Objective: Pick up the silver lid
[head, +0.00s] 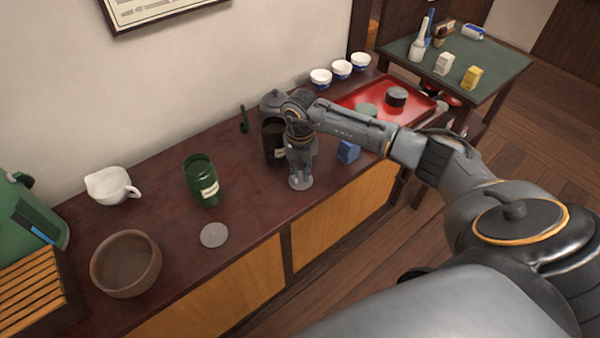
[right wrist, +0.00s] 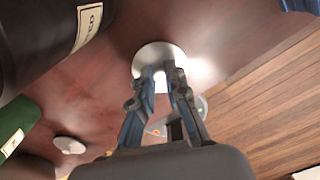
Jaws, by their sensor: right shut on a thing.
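A round silver lid (head: 301,184) is at the tips of my right gripper (head: 299,172), close to the dark red counter. In the right wrist view the lid (right wrist: 153,53) is a pale disc at the tips of my right gripper (right wrist: 166,76), which is shut on its knob. The fingers hide the knob, and I cannot tell whether the lid touches the counter. A second grey lid (head: 214,235) lies flat near the counter's front edge. It also shows in the right wrist view (right wrist: 69,145). My left gripper is not in view.
A black canister (head: 273,150) stands close beside my right gripper, and a green canister (head: 202,185) stands further left. A blue box (head: 348,151) is to the right. A brown bowl (head: 126,265) and white pitcher (head: 110,187) are at left. A red tray (head: 428,105) is at right.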

